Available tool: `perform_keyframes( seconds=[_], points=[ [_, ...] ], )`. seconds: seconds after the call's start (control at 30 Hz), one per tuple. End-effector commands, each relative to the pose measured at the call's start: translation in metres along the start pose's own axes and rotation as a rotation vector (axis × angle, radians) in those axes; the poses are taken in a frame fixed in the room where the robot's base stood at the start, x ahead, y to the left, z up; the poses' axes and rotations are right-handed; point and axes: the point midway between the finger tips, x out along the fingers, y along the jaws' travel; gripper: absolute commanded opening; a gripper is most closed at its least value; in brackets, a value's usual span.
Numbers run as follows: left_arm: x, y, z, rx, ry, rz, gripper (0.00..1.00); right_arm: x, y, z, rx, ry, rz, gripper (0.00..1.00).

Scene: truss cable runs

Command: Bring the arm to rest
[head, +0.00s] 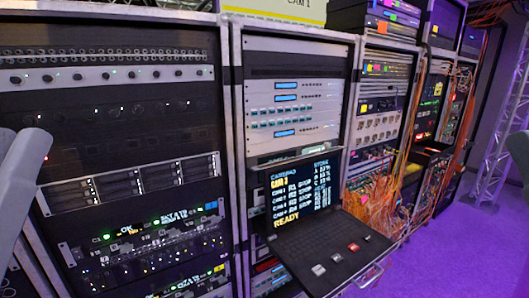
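Grey, rounded links of my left arm (25,165) show at the left edge, in front of the leftmost rack. A small grey part of my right arm (521,150) shows at the right edge. No fingers of either gripper show in the head view, so I cannot see whether they hold anything.
A pull-out console with a lit screen (300,193) reading "READY" and a tray with several buttons (335,250) juts out from the middle rack. Equipment racks (115,140) stand on the left. Orange cables (380,200) hang at the right. Purple floor (460,250) is clear at lower right.

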Motion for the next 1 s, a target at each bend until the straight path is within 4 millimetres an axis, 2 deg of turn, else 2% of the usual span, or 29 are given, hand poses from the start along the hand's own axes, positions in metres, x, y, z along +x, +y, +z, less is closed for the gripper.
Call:
perform_keyframes(
  seconds=[0.03, 0.4, 0.5, 0.67, 1.0],
  points=[
    [0.033, 0.000, -0.031, 0.000, 0.000, -0.001, 0.26, 0.033, 0.000, -0.030, 0.000, 0.000, 0.000, 0.00],
    [0.165, -0.002, -0.152, 0.000, 0.000, -0.002, 0.26, 0.165, 0.001, -0.152, 0.000, -0.001, 0.000, 0.00],
    [0.192, -0.002, -0.177, -0.001, 0.000, -0.002, 0.26, 0.192, 0.001, -0.177, 0.000, -0.001, 0.000, 0.00],
    [0.213, -0.002, -0.195, -0.001, -0.001, -0.002, 0.26, 0.213, 0.001, -0.195, 0.000, -0.001, 0.000, 0.00],
    [0.211, -0.002, -0.194, -0.001, 0.000, -0.002, 0.26, 0.211, 0.001, -0.194, 0.000, -0.002, 0.000, 0.00]
  ],
)
